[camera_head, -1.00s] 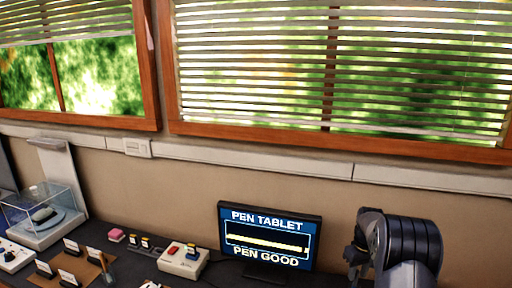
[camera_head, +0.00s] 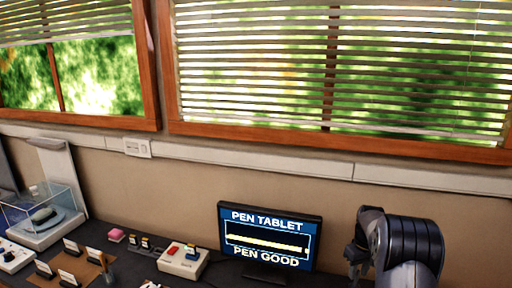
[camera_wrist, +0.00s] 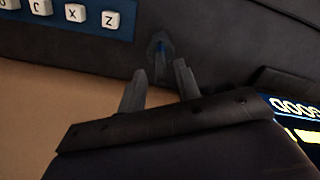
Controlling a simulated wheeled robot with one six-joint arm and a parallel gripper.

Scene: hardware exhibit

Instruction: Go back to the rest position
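My gripper (camera_wrist: 159,68) shows in the wrist view with its two grey fingers apart and nothing seen between them. Beyond the fingertips a small dark piece with a blue middle (camera_wrist: 160,48) lies on or stands at the dark surface; I cannot tell what it is. In the head view my arm is folded at the lower right, and its gripper end is not visible there.
A screen (camera_head: 268,237) reading "PEN TABLET" and "PEN GOOD" stands left of my arm. White letter keys (camera_wrist: 76,13) show in the wrist view.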

